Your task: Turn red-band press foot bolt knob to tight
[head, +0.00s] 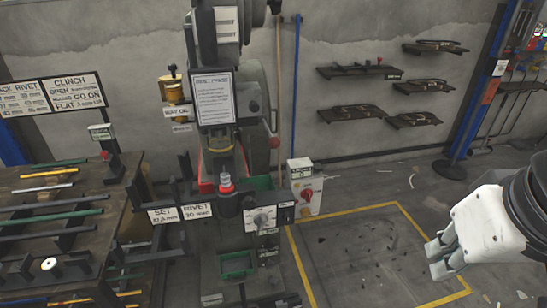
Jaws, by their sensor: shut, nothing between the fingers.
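A dark rivet press (215,150) stands upright at the centre, with a sheet titled "rivet press" on its column. Red shows around its lower middle and on a red collar (227,185) below the head. A pale dial knob (261,220) sits on a plate on its front. A red knob (306,194) is on a grey box (305,188) at its right. I cannot make out a foot bolt knob at the press base. My gripper (438,258) is at the right, well apart from the press, shut and empty.
A wooden bench (120,222) with several rods is at the left. Signs (180,213) reading "set" and "rivet" stick out from the press. A yellow-outlined floor area (350,255) right of the press is mostly clear. Wall shelves (357,71) and a blue post (475,110) stand behind.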

